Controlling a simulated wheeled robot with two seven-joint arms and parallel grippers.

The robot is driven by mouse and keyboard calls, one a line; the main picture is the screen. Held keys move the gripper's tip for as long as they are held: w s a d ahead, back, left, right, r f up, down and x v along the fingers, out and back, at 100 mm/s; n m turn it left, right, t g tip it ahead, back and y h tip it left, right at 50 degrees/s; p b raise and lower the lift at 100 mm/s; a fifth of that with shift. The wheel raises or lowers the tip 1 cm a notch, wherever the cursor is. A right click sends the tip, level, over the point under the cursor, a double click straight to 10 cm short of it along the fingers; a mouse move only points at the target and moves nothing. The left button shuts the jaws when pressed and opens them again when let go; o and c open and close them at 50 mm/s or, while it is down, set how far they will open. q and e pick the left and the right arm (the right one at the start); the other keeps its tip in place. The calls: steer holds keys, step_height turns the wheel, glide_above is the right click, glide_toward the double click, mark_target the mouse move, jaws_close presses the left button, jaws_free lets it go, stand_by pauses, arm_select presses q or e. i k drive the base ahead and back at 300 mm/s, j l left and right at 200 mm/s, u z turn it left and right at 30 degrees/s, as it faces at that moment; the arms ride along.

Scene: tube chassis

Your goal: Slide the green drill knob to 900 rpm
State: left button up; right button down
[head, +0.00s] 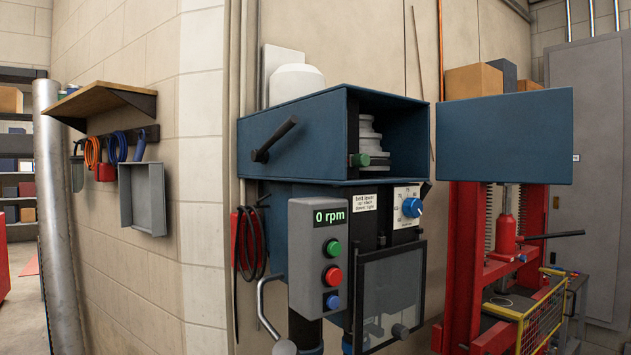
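A blue drill press head (292,138) stands against the wall, its front housing open on stepped grey pulleys (371,146). A small green knob (359,160) sits at the lower left of that opening, in front of the pulleys. Below, a grey control box (309,270) has a display (329,216) reading "0 rpm", with a green button (333,247), a red button (333,275) and a blue button (333,301). A blue dial (412,207) on a white scale is to the right. Neither of my grippers is in view.
A black lever (274,139) sticks out from the housing's left side. The blue cover (504,136) stands swung out to the right, before a red press (463,265). A clear guard (390,295) hangs below the dial. A wooden shelf (101,99) juts from the left wall.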

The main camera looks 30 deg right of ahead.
mark_target(359, 160)
steer(key=z, duration=1.3)
